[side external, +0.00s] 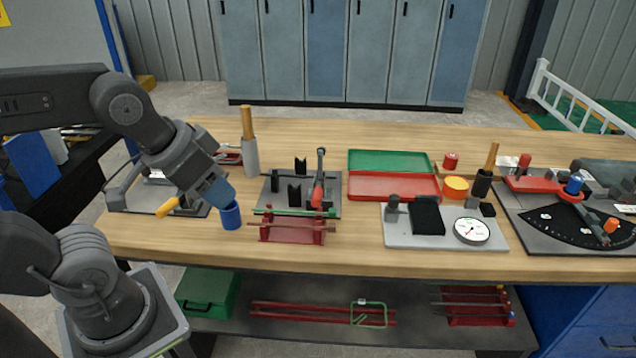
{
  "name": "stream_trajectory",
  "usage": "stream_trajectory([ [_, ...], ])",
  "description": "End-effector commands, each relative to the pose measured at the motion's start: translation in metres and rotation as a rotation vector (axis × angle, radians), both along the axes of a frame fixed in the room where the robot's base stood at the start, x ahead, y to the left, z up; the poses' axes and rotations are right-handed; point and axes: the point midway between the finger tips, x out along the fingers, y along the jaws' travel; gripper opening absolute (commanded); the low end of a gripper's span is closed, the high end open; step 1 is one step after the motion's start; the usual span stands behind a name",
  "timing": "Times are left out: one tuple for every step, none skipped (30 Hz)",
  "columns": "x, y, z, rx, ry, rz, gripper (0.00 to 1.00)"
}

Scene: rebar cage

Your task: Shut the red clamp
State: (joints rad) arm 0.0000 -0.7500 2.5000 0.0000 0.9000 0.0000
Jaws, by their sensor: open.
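The red clamp (317,194) stands at the right side of a dark grey fixture plate (268,198) in the middle of the bench. Its lever is raised, roughly upright, with a dark grip at the top. Black blocks (294,193) stand on the plate to its left. My gripper (220,200) is to the left of the plate, tilted down and to the right, well apart from the clamp. It is open; I see nothing held in it, though its fingers are small and partly hidden here.
A blue cup-like piece (231,216) is just below my gripper, with a yellow handle (168,207) to its left. A red rack (292,229) stands in front of the plate. A grey holder with a wooden handle (249,150) rises behind. Red (393,186) and green (390,160) trays lie right.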

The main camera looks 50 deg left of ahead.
Motion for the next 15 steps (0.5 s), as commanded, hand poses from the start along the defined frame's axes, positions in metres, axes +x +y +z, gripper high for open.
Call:
stream_trajectory([
  [0.000,0.000,0.000,0.000,0.000,0.000,0.43],
  [0.000,0.000,0.000,0.000,0.000,0.000,0.43],
  [0.000,0.000,0.000,0.000,0.000,0.000,0.43],
  [0.000,0.000,0.000,0.000,0.000,0.000,0.43],
  [0.000,0.000,0.000,0.000,0.000,0.000,0.43],
  [0.000,0.000,0.000,0.000,0.000,0.000,0.43],
  [0.000,0.000,0.000,0.000,0.000,0.000,0.43],
  [0.000,0.000,0.000,0.000,0.000,0.000,0.45],
  [0.001,0.000,0.000,-0.001,0.001,0.003,0.48],
  [0.002,0.000,0.001,-0.004,0.004,0.008,0.48],
  [0.004,0.000,0.002,-0.009,0.008,0.015,0.48],
  [0.008,0.001,0.004,-0.018,0.018,0.032,0.48],
  [0.013,0.001,0.006,-0.029,0.028,0.050,0.48],
  [0.018,0.002,0.008,-0.042,0.041,0.072,0.48],
  [0.027,0.003,0.011,-0.063,0.060,0.108,0.48],
])
